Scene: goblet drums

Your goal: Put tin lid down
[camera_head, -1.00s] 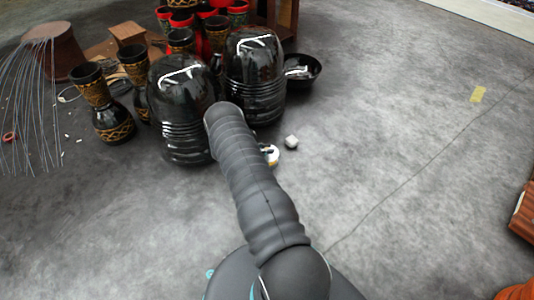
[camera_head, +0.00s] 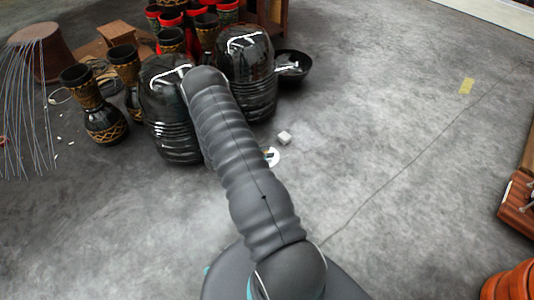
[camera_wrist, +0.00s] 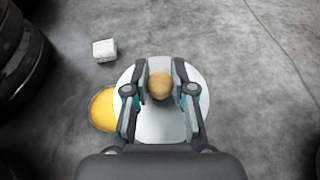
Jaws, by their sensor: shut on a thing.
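In the wrist view my gripper (camera_wrist: 160,88) is shut on the round tan knob (camera_wrist: 160,84) of the tin lid (camera_wrist: 163,125), a pale silvery disc. The lid spreads beneath and around my fingers. A yellow round thing (camera_wrist: 102,108) shows past the lid's left edge, partly hidden by it. I cannot tell how far the lid is above the floor. In the head view my arm hides the gripper, and only a small white edge of what looks like the lid (camera_head: 274,157) shows beside the arm.
A small pale block (camera_wrist: 104,50) lies on the grey floor near the lid, also visible in the head view (camera_head: 284,138).

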